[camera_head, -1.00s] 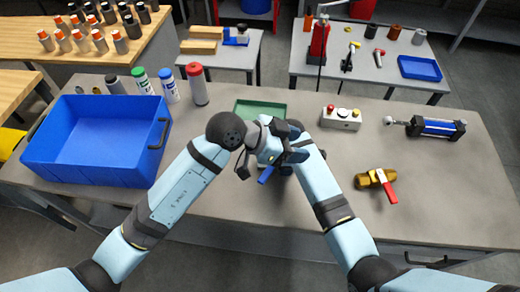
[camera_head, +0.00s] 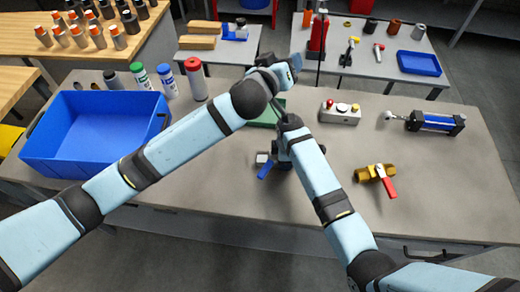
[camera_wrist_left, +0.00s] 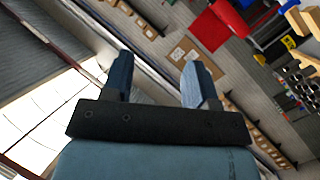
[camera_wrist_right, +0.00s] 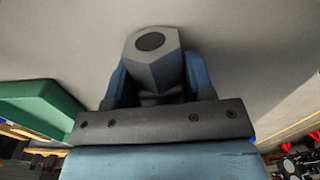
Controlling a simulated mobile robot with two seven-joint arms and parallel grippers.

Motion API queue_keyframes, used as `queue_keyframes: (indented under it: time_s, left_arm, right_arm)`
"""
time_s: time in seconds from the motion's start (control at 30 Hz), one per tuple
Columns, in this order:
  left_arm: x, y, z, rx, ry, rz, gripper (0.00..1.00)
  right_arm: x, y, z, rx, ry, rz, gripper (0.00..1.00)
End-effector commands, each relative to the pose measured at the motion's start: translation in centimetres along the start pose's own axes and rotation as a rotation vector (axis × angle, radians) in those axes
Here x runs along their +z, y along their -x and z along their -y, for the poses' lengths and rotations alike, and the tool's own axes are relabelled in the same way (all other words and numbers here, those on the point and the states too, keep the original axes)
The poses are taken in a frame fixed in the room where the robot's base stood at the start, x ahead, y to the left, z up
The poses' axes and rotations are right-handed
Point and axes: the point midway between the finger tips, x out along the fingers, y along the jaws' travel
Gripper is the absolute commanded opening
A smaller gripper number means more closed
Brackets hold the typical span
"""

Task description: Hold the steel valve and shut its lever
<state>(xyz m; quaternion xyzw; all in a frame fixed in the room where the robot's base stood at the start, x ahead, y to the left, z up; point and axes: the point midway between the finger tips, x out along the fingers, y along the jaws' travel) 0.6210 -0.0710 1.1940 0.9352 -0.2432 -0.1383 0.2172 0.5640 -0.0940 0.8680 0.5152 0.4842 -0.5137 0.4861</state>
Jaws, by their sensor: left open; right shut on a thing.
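The steel valve (camera_head: 262,158) is grey, with a blue lever (camera_head: 266,171) that slants toward the lower left in the head view. My right gripper (camera_head: 282,157) is shut on the valve; my arm hides much of its body. In the right wrist view, the valve's grey hexagonal end (camera_wrist_right: 152,62) stands up between the two fingers, and the lever is not seen. My left gripper (camera_head: 291,66) is raised beyond the valve, away from it. The left wrist view shows that gripper (camera_wrist_left: 157,75) open and empty, facing the walls and ceiling.
A brass valve with a red lever (camera_head: 377,174) lies to the right. A green tray (camera_head: 262,122) is partly behind my arms. A blue bin (camera_head: 150,152), a button box (camera_head: 340,114) and a cylinder (camera_head: 434,123) are also on the table. The front right is clear.

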Motion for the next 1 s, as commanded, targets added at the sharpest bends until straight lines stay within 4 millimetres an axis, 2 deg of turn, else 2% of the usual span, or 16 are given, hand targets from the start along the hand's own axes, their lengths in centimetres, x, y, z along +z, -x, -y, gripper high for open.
queue_keyframes:
  time_s: [0.13,0.23,0.4,0.47,0.53,0.6,0.73,0.87,1.0]
  left_arm:
    - [4.0,0.2,3.2,-0.197,-0.053,0.288,0.53]
    - [6.9,1.6,5.0,-0.297,-0.116,0.525,0.53]
    - [10.7,5.6,6.9,-0.378,-0.246,0.941,0.53]
    - [11.6,7.2,7.2,-0.381,-0.293,1.073,0.53]
    - [13.4,9.3,7.0,-0.367,-0.353,1.214,0.53]
    - [14.7,10.8,6.7,-0.351,-0.396,1.299,0.53]
    - [16.1,12.3,6.5,-0.333,-0.440,1.379,0.53]
    - [17.1,12.5,6.8,-0.330,-0.450,1.400,0.53]
    - [18.9,12.2,7.8,-0.331,-0.449,1.400,0.53]
  right_arm:
    - [0.0,0.0,0.0,0.001,0.000,-0.001,0.06]
    - [0.0,0.0,0.0,0.001,0.000,-0.001,0.06]
    - [0.0,0.0,0.0,0.001,0.000,-0.001,0.06]
    - [0.0,0.0,0.0,0.001,0.000,-0.001,0.06]
    - [0.0,0.0,0.0,0.001,0.000,-0.001,0.06]
    - [0.0,0.0,0.0,0.001,0.000,-0.001,0.06]
    - [0.0,0.0,0.0,0.001,0.000,-0.001,0.06]
    - [0.0,0.0,0.0,0.001,0.000,-0.001,0.06]
    - [0.0,0.0,0.0,0.001,0.000,-0.001,0.06]
